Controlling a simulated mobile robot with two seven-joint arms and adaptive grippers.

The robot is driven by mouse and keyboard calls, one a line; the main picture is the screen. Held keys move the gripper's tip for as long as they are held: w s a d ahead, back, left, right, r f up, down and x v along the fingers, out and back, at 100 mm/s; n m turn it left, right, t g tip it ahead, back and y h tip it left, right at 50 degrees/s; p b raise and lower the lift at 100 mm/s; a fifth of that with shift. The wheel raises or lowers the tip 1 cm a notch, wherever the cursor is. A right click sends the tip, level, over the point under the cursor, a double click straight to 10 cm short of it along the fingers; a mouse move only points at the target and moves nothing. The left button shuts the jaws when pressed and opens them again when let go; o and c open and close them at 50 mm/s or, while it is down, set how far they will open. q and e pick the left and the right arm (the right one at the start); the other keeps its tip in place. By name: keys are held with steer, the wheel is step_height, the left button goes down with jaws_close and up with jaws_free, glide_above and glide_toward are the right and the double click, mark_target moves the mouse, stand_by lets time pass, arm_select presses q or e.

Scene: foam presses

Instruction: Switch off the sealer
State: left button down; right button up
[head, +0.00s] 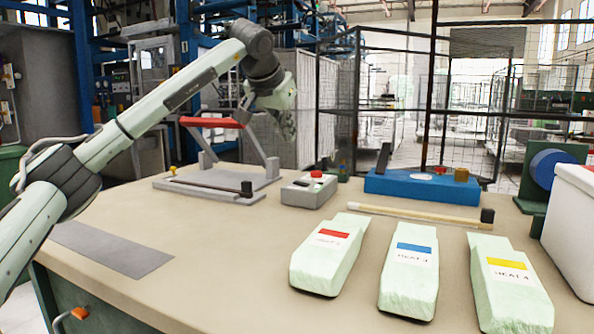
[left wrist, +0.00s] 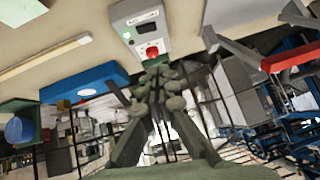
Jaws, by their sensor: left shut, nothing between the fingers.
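The sealer (head: 215,190) stands at the back left of the table, its red-topped arm (head: 212,122) raised above a grey base. Its grey control box (head: 305,193) sits just to its right, with a red button (head: 316,174) on top. In the left wrist view the box (left wrist: 139,22) also shows a dark switch or display, a small green light (left wrist: 127,36) and the red button (left wrist: 152,51). My left gripper (head: 290,135) is shut and empty, pointing down above and slightly behind the box. My right gripper is not in view.
Three pale packets with red (head: 333,234), blue (head: 412,248) and yellow (head: 506,264) labels lie at the front right. A blue device (head: 425,188) and a rod (head: 410,214) lie behind them. A white bin (head: 570,230) stands far right.

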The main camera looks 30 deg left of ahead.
arm_select(q)
steer(key=shift+s+r, duration=0.1)
steer(key=shift+s, duration=0.05)
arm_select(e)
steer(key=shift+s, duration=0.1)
arm_select(q)
glide_above(294, 187)
steer(key=f, duration=0.7)
steer(key=shift+d, duration=0.2)
steer(key=f, duration=0.2)
steer(key=shift+a+f, duration=0.2)
steer(key=shift+f, duration=0.1)
steer(key=shift+a+f, duration=0.1)
steer(key=shift+f, duration=0.65)
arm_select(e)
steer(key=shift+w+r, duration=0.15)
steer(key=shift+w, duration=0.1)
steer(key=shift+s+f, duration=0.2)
